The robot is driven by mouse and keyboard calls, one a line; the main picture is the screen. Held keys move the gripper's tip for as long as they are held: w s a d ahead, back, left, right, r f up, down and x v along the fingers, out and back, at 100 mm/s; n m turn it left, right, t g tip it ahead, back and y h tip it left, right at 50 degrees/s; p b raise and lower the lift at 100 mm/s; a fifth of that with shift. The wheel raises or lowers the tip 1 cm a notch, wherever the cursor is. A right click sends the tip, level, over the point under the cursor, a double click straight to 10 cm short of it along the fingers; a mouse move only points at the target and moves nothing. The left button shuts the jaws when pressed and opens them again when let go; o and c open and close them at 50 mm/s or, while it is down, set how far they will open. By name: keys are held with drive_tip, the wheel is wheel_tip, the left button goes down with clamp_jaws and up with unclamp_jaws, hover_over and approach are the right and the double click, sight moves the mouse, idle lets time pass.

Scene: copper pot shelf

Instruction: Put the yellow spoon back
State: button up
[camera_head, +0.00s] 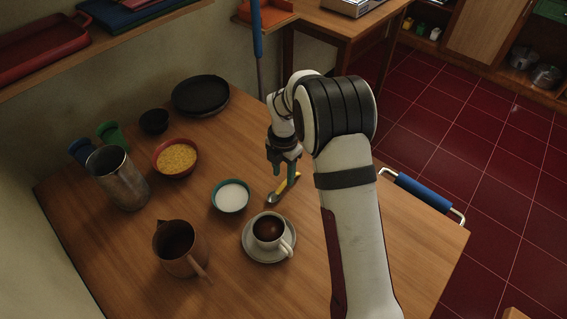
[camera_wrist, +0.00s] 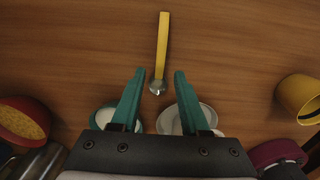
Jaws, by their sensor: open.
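The yellow spoon (camera_head: 283,188) lies on the wooden table, between the small white-filled bowl (camera_head: 231,196) and the arm, with a yellow handle and metal bowl. In the wrist view the spoon (camera_wrist: 162,48) lies with its handle pointing up the picture and its metal end between the fingertips' lines. My gripper (camera_head: 284,166) is open and empty, pointing down above the spoon; its teal fingers (camera_wrist: 160,72) also show in the wrist view. A coffee cup (camera_head: 269,229) stands on a white saucer (camera_head: 255,254) nearer the camera. Gripper height above the spoon is unclear.
A copper jug (camera_head: 177,249), metal pitcher (camera_head: 118,180), red bowl of yellow food (camera_head: 175,158) and black pan (camera_head: 201,95) stand to the left. The wrist view shows a yellow cup (camera_wrist: 300,94) and a maroon object (camera_wrist: 278,154) at right. Bare table surrounds the spoon's handle.

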sight(284, 184)
drive_tip(key=s+d+r+m, duration=0.1)
drive_tip(key=s+r+m, duration=0.2)
drive_tip(key=r, duration=0.4)
drive_tip(key=s+d+r+m, duration=0.1)
drive_tip(key=s+r+m, duration=0.25)
drive_tip(key=r, duration=0.35)
drive_tip(key=s+r+m+y, duration=0.1)
drive_tip(key=s+m, duration=1.2)
drive_tip(key=s+d+r+m, duration=0.1)
drive_tip(key=s+m, duration=1.1)
drive_tip(key=m, duration=0.1)
drive_tip(key=shift+s+d+r+y, duration=0.25)
drive_tip(key=shift+s+r+y, duration=0.1)
drive_tip(key=shift+s+y, duration=0.05)
